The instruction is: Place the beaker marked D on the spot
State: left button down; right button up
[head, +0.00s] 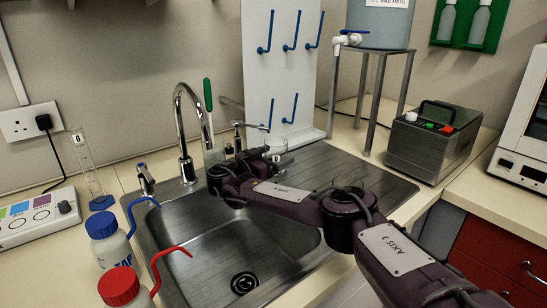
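A small clear beaker (279,147) with a pale label stands at the back of the sink's ribbed drainer, in front of the white peg board. The mark on its label is too small to read for sure. My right arm reaches in from the lower right across the sink, and its gripper (259,153) is beside the beaker, on its left. The fingers are small and dark against the wrist, so I cannot tell how far apart they are or whether they touch the glass. No marked spot shows clearly. My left gripper is out of view.
A steel sink (190,235) with a curved tap (180,110) lies below my arm. Blue-capped (104,235) and red-capped (121,287) wash bottles and a tall cylinder (89,165) stand left. A metal stand (369,95) and grey device (433,140) are right. The drainer's right part is clear.

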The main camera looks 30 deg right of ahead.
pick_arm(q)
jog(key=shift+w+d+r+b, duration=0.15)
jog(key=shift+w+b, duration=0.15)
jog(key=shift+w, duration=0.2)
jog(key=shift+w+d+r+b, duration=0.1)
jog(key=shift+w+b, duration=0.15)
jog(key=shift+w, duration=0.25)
pick_arm(e)
jog(key=s+a, duration=0.2)
jog(key=a, duration=0.9)
jog(key=shift+s+a, duration=0.2)
jog(key=shift+a, duration=0.2)
